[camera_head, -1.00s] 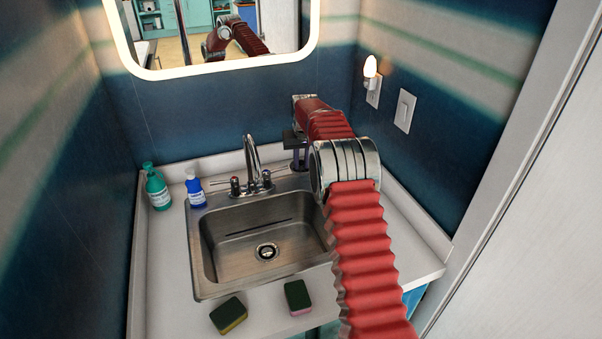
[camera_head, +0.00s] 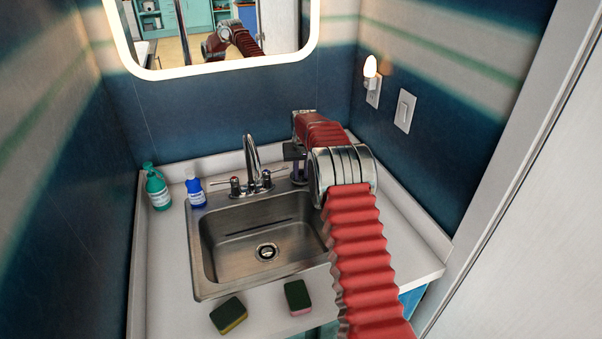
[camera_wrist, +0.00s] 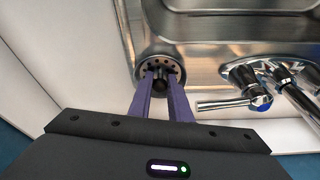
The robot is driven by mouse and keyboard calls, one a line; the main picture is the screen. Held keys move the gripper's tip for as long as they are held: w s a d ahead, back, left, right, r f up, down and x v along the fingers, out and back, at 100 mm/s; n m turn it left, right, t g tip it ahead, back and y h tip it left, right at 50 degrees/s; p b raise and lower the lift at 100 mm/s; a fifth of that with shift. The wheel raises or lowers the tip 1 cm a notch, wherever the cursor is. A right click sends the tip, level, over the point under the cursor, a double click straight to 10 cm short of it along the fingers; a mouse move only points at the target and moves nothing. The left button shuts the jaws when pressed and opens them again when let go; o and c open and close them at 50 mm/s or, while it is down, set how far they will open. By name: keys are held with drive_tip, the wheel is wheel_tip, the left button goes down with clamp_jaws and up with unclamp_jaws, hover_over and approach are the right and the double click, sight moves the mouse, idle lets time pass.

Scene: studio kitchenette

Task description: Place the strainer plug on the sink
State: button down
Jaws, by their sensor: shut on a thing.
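The strainer plug (camera_wrist: 146,69) is a round metal disc with small holes and a dark central knob. My gripper (camera_wrist: 160,82) is shut on the knob with its two purple fingers. The plug is over the corner of the steel sink (camera_wrist: 130,22) in the wrist view; I cannot tell whether it touches the rim. In the head view the sink (camera_head: 225,220) is set in the white counter, and my gripper (camera_head: 299,180) is at its back right corner, right of the faucet. The plug is hidden there by my arm.
The faucet (camera_head: 252,160) with two lever handles stands left of my gripper; one handle (camera_wrist: 228,104) is close in the wrist view. A green bottle (camera_head: 157,190) and blue bottle (camera_head: 195,190) stand at left. Two sponges (camera_head: 229,315) (camera_head: 298,297) lie in front. The basin is clear.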

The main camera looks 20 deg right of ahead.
sight(302, 184)
drive_tip(key=shift+f, duration=0.15)
drive_tip(key=c, duration=1.9)
unclamp_jaws()
drive_tip(key=v, duration=1.2)
